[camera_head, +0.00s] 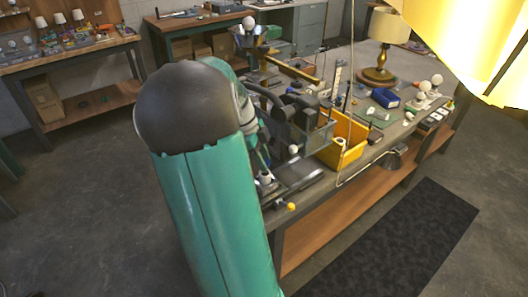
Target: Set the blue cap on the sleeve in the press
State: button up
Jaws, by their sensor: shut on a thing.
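My arm's green link and dark round joint fill the left middle of the head view and cover part of the bench. I cannot make out my gripper's fingertips behind the arm. No blue cap can be picked out. A small pale upright piece on a dark base (265,178) stands at the bench's near left end, close beside my arm. It may be the sleeve in the press, but it is too small and too covered to tell.
A yellow bin (352,140) and a grey bin (318,136) stand on the bench. Behind them are a blue box (385,97), a lamp (387,30) and white bulbs (430,85). A yellow shade hangs at upper right. A dark mat (410,240) lies on clear floor.

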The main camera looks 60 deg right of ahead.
jog(key=shift+f, duration=0.65)
jog(key=shift+f, duration=0.65)
dwell(4.2)
jog(key=shift+r, duration=0.2)
dwell(2.3)
